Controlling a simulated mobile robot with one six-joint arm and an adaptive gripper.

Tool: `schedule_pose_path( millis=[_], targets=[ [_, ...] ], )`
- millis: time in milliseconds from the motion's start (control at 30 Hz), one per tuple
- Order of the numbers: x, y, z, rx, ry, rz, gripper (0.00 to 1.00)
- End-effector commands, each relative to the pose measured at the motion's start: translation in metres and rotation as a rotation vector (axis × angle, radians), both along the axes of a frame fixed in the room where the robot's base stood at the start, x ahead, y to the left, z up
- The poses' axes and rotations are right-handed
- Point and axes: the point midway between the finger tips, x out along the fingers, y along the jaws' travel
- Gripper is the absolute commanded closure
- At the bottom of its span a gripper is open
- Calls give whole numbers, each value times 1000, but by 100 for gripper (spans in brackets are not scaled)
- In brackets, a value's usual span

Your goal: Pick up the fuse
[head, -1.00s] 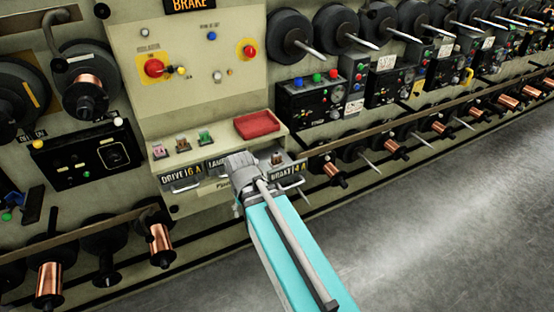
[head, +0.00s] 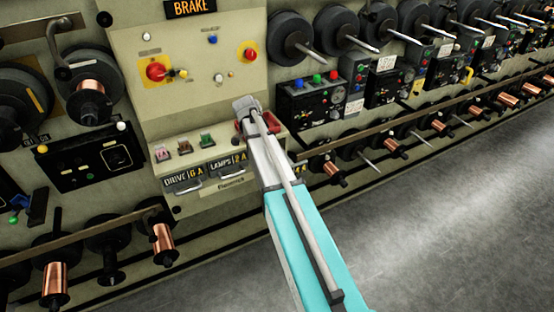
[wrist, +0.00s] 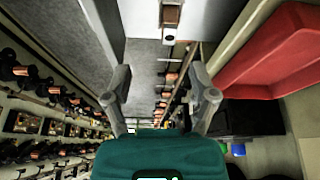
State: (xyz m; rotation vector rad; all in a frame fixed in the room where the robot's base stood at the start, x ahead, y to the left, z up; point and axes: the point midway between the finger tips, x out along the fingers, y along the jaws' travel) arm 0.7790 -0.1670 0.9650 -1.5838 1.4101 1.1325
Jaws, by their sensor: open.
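Three small fuses stand on the cream ledge in the head view: a pinkish one (head: 161,153), a brown one (head: 184,147) and a green one (head: 206,141). My gripper (head: 246,105) is above the right part of the ledge, in front of the red tray (head: 239,127), which it partly covers. In the wrist view my gripper (wrist: 159,75) is open, with nothing between its fingers. A brown block (wrist: 171,15), perhaps a fuse, shows beyond the fingertips at the top, on a pale surface.
The red tray (wrist: 275,60) is close on the right in the wrist view. Drawers labelled DRIVE 6 A (head: 183,180) and LAMPS 2 A (head: 227,165) have protruding handles. The panel above carries a red knob (head: 156,72). Grey floor (head: 430,220) is clear at right.

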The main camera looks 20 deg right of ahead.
Motion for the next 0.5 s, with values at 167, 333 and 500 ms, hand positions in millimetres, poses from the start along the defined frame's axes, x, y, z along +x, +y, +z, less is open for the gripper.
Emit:
schedule_pose_path(
  millis=[167, 333, 500],
  targets=[
    [17, -14, 5, -25, -36, -96, 26],
    [17, -16, 5, -28, -41, -110, 26],
    [17, -16, 5, -28, -40, -108, 26]
  ],
)
